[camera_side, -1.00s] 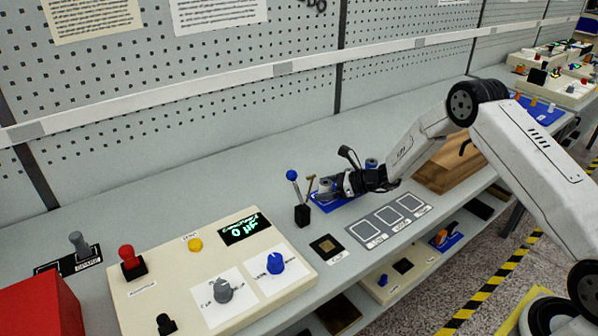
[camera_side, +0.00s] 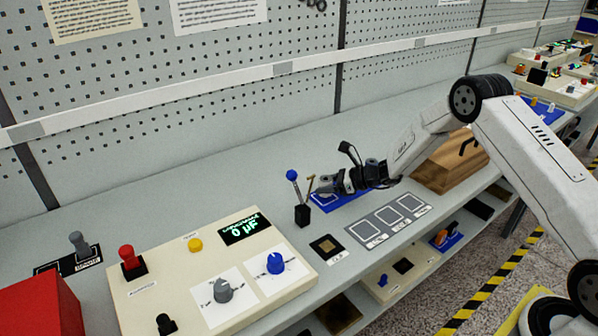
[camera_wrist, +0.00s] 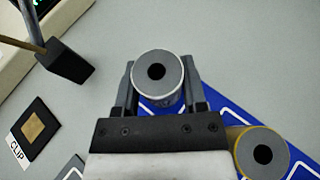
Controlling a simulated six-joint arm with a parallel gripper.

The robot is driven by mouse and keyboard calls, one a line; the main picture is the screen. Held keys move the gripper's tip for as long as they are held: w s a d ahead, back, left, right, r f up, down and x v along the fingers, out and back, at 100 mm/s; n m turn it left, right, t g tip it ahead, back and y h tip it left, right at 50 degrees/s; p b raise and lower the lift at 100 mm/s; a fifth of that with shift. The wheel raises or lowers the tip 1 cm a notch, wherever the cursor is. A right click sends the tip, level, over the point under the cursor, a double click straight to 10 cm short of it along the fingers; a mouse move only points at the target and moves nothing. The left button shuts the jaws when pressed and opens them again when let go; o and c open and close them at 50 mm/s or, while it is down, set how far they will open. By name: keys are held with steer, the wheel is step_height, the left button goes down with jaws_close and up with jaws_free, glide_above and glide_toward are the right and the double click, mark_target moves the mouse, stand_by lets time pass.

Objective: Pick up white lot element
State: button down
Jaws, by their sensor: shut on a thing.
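The white lot element (camera_wrist: 157,90) is a short round spool with a grey top, a dark centre hole and a pale rim. In the wrist view it sits between the two fingers of my gripper (camera_wrist: 160,78), which is shut on its sides. In the side view my gripper (camera_side: 328,184) is over the blue tray (camera_side: 324,204); the element is too small there to make out clearly. A second spool with a yellow rim (camera_wrist: 262,152) stands on the blue tray, right of my gripper in the wrist view.
A black block with a blue-knobbed lever (camera_side: 302,214) stands close left of my gripper. The CLIP pad (camera_side: 326,248) and a grey plate with outlined squares (camera_side: 363,233) lie in front. The control panel (camera_side: 165,283) is at left, a wooden block (camera_side: 440,176) at right.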

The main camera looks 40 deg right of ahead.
steer(key=s+r, duration=1.1)
steer(key=s, duration=0.3)
steer(key=shift+a+r, duration=0.3)
steer(key=shift+r, duration=0.1)
steer(key=shift+a, duration=0.1)
